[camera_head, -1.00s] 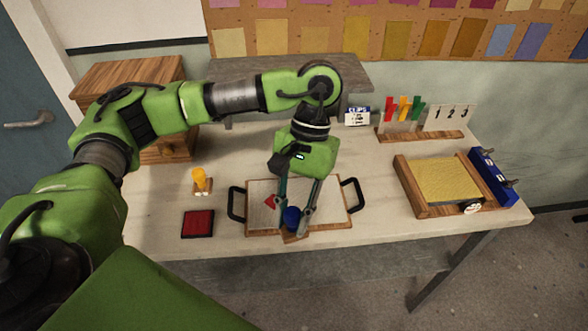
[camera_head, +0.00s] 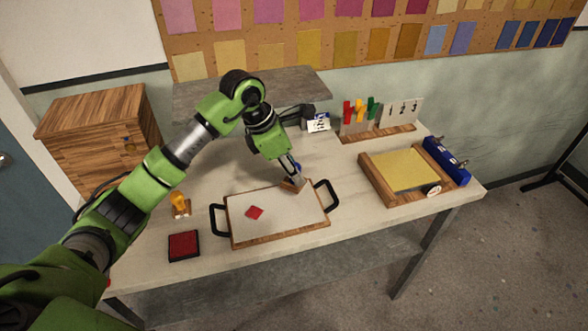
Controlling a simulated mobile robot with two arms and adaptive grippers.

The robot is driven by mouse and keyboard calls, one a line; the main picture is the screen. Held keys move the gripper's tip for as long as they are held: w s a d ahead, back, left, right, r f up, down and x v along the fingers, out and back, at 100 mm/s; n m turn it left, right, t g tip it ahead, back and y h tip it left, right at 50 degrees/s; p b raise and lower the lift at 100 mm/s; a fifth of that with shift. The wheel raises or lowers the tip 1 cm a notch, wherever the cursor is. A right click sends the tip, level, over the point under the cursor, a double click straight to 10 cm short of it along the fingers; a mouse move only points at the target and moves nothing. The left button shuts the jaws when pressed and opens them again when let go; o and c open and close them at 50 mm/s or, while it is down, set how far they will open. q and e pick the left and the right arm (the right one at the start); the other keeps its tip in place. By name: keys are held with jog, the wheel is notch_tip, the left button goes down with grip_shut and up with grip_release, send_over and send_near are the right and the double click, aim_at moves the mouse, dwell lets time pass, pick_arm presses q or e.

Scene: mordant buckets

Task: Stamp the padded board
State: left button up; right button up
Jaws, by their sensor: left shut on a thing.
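The padded board (camera_head: 290,222) lies on the table, pale on top with a wooden edge and a black handle at each end. A red diamond mark (camera_head: 254,212) shows left of its middle. My left gripper (camera_head: 294,176) is shut on a stamp with a blue handle and a wooden base (camera_head: 291,186), over the board's back edge, right of the mark. The fingers mostly hide the blue handle. The stamp looks slightly tilted, and I cannot tell whether its base touches the board. My right gripper is not in view.
A yellow-handled stamp (camera_head: 180,204) and a red ink pad (camera_head: 184,245) stand left of the board. A wooden tray with a yellow pad (camera_head: 404,170) and a blue rack (camera_head: 446,160) are at right. A wooden cabinet (camera_head: 95,130) stands at the back left.

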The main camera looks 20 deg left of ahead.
aim_at(294, 185)
pick_arm(q)
jog(key=shift+f, duration=0.5)
jog(key=shift+f+b, duration=0.65)
jog(key=shift+f, duration=0.05)
notch_tip(294, 185, down, 3)
jog(key=shift+r+b, duration=0.15)
jog(key=shift+b, duration=0.55)
jog(key=shift+f, duration=0.5)
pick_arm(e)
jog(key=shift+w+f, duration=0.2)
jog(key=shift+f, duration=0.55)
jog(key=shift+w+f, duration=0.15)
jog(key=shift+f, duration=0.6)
pick_arm(q)
jog(key=shift+f+b, duration=0.25)
jog(key=shift+b, duration=0.15)
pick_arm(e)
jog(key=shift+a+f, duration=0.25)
pick_arm(q)
jog(key=shift+f, duration=0.25)
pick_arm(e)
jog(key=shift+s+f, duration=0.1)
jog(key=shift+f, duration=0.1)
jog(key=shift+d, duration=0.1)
